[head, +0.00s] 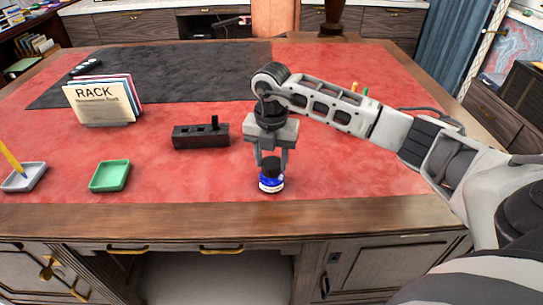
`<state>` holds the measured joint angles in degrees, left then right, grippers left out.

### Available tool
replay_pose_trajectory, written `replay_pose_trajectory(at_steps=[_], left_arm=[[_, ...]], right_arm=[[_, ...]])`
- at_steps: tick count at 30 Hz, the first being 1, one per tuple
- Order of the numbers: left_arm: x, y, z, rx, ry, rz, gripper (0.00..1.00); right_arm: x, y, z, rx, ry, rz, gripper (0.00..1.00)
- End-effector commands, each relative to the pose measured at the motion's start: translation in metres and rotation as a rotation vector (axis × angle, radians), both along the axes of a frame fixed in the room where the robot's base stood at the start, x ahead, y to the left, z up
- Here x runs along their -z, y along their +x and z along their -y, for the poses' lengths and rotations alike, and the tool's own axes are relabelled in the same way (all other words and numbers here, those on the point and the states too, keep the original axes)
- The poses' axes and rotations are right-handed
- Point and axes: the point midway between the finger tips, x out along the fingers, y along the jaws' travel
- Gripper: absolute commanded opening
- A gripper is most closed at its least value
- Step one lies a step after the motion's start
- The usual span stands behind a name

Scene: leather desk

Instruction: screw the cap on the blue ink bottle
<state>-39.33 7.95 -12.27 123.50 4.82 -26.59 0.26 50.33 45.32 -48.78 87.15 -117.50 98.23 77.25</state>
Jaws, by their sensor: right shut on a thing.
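The blue ink bottle (271,183) stands upright on the red leather desk top near its front edge, with a pale label low on its side. A black cap (271,164) is at the top of the bottle, between the fingers of my right gripper (271,162). The right gripper points straight down and is shut on the cap. The cap seems to touch the bottle's mouth, but I cannot tell how it sits on the thread. My left gripper is not in view.
A dark block with a peg (201,136) lies left of the bottle. A green tray (110,176), a grey tray (24,177) with a pencil, and a rack of folders (103,101) are further left. The red leather around the bottle is clear.

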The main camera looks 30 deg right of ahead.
Motion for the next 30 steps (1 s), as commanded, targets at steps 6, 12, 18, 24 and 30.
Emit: replay_pose_trajectory(at_steps=[6, 12, 18, 24, 30], left_arm=[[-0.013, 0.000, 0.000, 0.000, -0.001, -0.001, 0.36], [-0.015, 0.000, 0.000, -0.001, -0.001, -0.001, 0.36], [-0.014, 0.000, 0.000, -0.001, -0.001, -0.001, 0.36], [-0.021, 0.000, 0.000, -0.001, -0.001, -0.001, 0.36], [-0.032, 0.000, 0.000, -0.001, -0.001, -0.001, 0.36]], right_arm=[[0.000, -0.001, -0.001, 0.199, 0.000, -0.006, 0.22], [0.002, -0.001, -0.001, 0.278, 0.000, -0.005, 0.22], [0.002, -0.001, -0.001, 0.278, 0.000, -0.005, 0.22], [0.000, -0.001, -0.001, 0.349, 0.001, -0.007, 0.22], [-0.001, -0.001, -0.001, 0.525, -0.001, -0.006, 0.22]])
